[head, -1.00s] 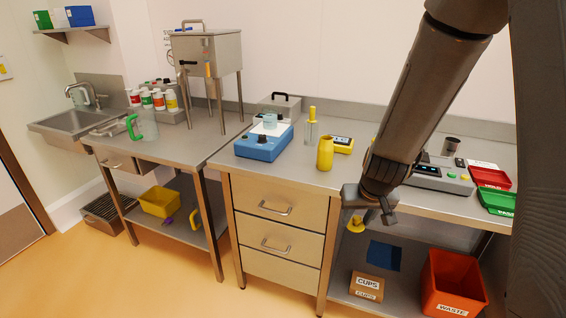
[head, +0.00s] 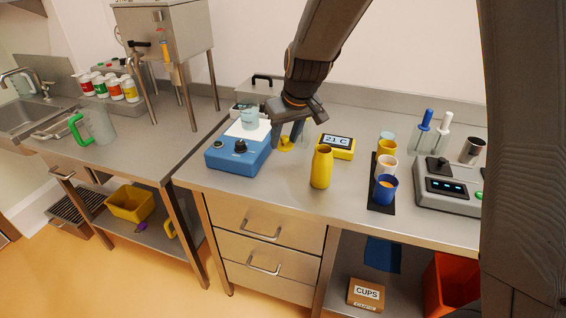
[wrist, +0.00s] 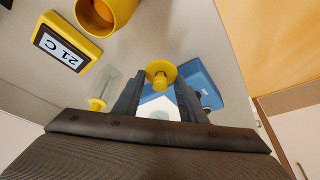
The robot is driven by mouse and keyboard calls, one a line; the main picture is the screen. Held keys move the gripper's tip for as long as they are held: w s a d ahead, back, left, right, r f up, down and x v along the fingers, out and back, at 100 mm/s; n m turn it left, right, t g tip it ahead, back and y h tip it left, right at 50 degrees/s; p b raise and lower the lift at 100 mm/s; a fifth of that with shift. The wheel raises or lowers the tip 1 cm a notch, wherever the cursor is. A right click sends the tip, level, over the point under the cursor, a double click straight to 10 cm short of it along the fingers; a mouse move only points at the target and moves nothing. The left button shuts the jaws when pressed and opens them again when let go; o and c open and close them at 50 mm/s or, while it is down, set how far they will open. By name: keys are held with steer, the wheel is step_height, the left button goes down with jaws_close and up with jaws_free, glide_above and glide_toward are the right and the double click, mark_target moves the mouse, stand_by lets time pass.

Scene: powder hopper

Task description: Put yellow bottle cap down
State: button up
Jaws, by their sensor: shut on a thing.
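My gripper (head: 288,138) is shut on the yellow bottle cap (head: 285,147), a round disc with a knob. The cap is low over the bench, between the blue device and the yellow thermometer; I cannot tell whether it touches the steel. In the wrist view the cap (wrist: 161,72) sits between the fingertips of my gripper (wrist: 158,85), knob towards the camera. The yellow bottle (head: 321,168) stands upright on the bench, right of and nearer than the cap. Its open mouth (wrist: 98,14) shows in the wrist view.
The blue device (head: 238,155) with a beaker (head: 250,118) is close on the left. The yellow thermometer (head: 336,146) reads 21 C behind the bottle. A black strip (head: 374,200) with several cups lies further right. Bare bench lies in front of the cap.

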mark_target(289, 150)
steer(key=shift+w+a+f, duration=0.2)
steer(key=shift+f, duration=0.05)
step_height(289, 150, down, 5)
steer(key=shift+d+f+p, duration=0.1)
steer(key=shift+p, duration=0.5)
steer(key=shift+f, duration=2)
steer(key=shift+f+b, duration=0.1)
steer(key=shift+b, duration=0.25)
steer(key=o, duration=1)
steer(key=shift+r, duration=0.45)
steer(key=b+v, duration=0.1)
steer(key=v, duration=1)
steer(key=shift+s+d+r, duration=0.1)
steer(key=shift+s, duration=0.15)
